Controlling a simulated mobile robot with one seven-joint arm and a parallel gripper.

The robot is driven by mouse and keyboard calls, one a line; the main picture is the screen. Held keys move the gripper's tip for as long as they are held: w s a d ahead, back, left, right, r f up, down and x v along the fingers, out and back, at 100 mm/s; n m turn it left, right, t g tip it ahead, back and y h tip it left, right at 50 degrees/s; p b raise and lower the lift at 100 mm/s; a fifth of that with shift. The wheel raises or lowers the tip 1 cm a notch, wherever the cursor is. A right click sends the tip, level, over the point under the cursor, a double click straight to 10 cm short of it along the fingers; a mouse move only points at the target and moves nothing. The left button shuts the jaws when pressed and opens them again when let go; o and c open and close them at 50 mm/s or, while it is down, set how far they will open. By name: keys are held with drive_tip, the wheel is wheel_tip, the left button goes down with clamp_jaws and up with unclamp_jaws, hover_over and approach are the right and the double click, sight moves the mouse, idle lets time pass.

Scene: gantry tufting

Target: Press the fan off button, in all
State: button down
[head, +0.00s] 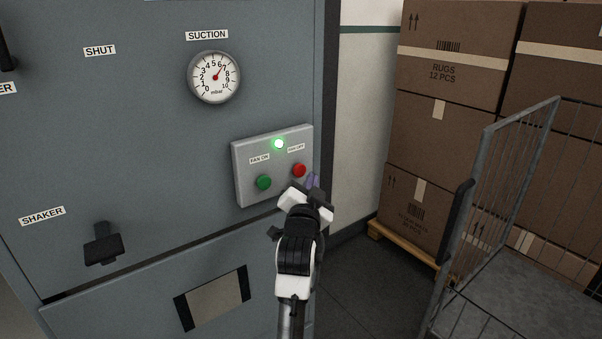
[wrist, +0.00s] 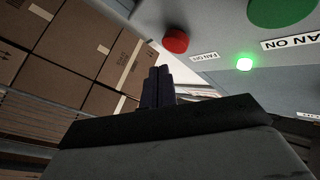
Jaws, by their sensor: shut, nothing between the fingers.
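The control box (head: 246,188) is on the grey cabinet front. It carries a red FAN OFF button (head: 299,170), a green FAN ON button (head: 264,182) and a lit green lamp (head: 279,144). My gripper (head: 313,181) is shut and empty, just right of and below the red button in the head view. In the wrist view the shut fingers (wrist: 157,88) point up toward the red button (wrist: 176,40), with a gap in the picture between them. The lamp (wrist: 244,64) glows there too. The suction gauge (head: 214,77) needle points near 6.
A wire cage trolley (head: 487,200) stands at the right. Stacked rug boxes (head: 440,130) on a pallet stand behind it. A black shaker handle (head: 102,244) sticks out at the lower left of the cabinet. Bare floor lies between cabinet and trolley.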

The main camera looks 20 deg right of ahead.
drive_tip(key=shift+w+a, duration=0.2)
drive_tip(key=shift+w, duration=0.35)
idle(1.7)
drive_tip(key=shift+w+a, duration=0.15)
drive_tip(key=shift+w, duration=0.25)
drive_tip(key=shift+w+a, duration=0.15)
drive_tip(key=shift+w, duration=0.3)
idle(0.7)
drive_tip(key=shift+s+d, duration=0.3)
drive_tip(key=shift+s, duration=0.55)
drive_tip(key=s, duration=0.1)
drive_tip(key=s+d, duration=0.1)
drive_tip(key=s, duration=0.2)
drive_tip(key=shift+s+d, duration=0.35)
drive_tip(key=shift+s, duration=0.05)
